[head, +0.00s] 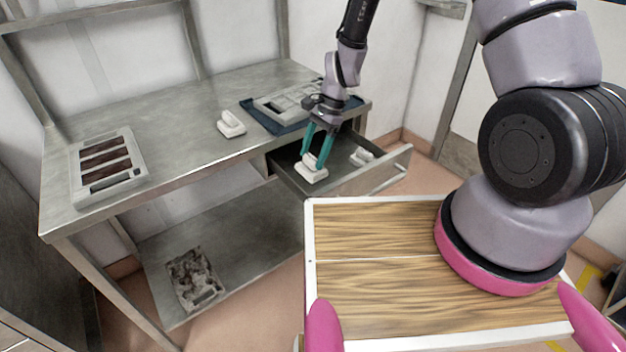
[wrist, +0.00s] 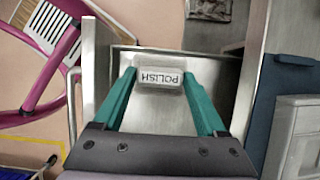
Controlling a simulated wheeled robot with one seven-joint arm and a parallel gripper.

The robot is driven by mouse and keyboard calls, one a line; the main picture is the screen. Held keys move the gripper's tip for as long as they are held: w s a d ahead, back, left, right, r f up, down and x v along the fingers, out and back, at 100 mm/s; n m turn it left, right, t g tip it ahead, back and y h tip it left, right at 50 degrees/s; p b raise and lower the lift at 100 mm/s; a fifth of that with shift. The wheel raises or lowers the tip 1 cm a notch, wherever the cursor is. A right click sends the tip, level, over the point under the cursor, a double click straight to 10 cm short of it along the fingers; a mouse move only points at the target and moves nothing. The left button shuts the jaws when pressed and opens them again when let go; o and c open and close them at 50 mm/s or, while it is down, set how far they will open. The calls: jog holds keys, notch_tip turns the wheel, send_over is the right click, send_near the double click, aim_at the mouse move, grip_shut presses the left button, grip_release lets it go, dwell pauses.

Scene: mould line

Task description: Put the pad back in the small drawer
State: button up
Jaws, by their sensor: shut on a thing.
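The small drawer (head: 392,168) is pulled out from under the bench top. It also shows in the wrist view (wrist: 170,121). My gripper (head: 313,162) reaches down over the drawer's left part, its teal fingers shut on a white pad (head: 311,174). In the wrist view, the pad (wrist: 160,86) sits between the fingertips of my gripper (wrist: 159,74), and its label reads POLISH, upside down. I cannot tell whether the pad touches the drawer floor. A second white piece (head: 361,156) lies in the drawer's right part.
Another white pad-like block (head: 231,124) stands on the bench top (head: 180,128). A blue mat (head: 262,118) with a grey moulded tray (head: 285,101) lies behind the drawer. A case with dark slots (head: 106,163) is at the left. A mottled plate (head: 194,278) lies on the lower shelf.

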aim_at(313, 172)
jog(key=shift+f, duration=3.45)
jog(key=o, duration=1.1)
jog(key=shift+f, duration=0.1)
